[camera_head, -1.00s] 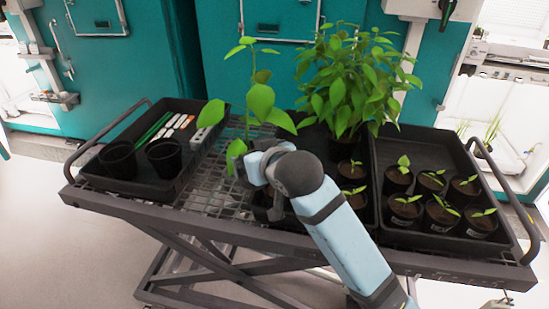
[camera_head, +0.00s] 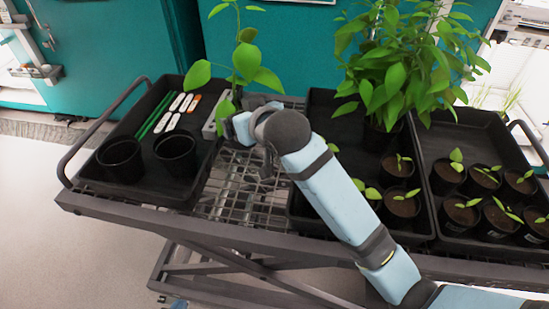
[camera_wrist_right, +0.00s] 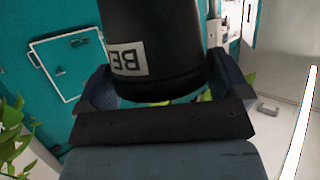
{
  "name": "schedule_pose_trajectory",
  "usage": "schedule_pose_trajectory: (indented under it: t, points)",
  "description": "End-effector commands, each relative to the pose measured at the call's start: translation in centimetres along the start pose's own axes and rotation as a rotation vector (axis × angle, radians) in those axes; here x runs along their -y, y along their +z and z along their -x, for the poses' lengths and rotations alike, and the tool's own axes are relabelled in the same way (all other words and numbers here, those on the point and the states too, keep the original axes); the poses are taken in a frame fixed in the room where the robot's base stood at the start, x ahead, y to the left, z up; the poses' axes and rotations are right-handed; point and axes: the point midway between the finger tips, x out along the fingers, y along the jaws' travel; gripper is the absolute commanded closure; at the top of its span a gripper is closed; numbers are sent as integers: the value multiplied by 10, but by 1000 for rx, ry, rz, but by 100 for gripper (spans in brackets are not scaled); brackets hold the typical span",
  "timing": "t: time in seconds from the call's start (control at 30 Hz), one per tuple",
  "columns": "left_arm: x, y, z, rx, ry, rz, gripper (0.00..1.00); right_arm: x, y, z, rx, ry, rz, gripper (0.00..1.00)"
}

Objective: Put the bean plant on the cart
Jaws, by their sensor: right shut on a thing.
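The bean plant (camera_head: 247,62), a thin upright stem with broad green leaves, stands above the left middle of the dark mesh-topped cart (camera_head: 150,219). The arm in the head view comes in from the lower right, and I take it as my right. Its gripper (camera_head: 240,127) is at the plant's base and hides the pot there. In the right wrist view the right gripper (camera_wrist_right: 160,88) is shut around a black pot (camera_wrist_right: 165,40), whose white label begins "BE" and appears upside down. My left gripper cannot be made out.
The left tray (camera_head: 88,165) holds two empty black pots and labels. The middle tray (camera_head: 300,208) holds a bushy plant (camera_head: 395,70) and seedlings; the right tray (camera_head: 432,140) holds several more seedlings. Bare mesh (camera_head: 235,190) lies between the left and middle trays. Teal chambers (camera_head: 110,60) stand behind.

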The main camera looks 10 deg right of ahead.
Motion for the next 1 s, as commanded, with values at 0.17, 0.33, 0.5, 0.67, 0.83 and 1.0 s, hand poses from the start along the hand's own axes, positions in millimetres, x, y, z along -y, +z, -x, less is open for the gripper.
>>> schedule_pose_trajectory:
  t: [0.17,0.33,0.5,0.67,0.83,1.0]
  points:
    - [-1,-1,4,4,0,2,100,0,46,-18,5,0,1,39]
    - [-1,-4,5,2,-1,2,100,0,87,-35,4,0,1,39]
    - [2,-6,6,0,-6,1,100,0,114,-47,1,-1,0,39]
    - [3,-8,6,-1,-9,1,100,0,125,-52,0,0,0,39]
    - [3,-9,7,-2,-9,0,100,0,149,-61,2,0,0,39]
    - [3,-10,7,-2,-9,0,100,0,160,-66,-3,-1,0,39]
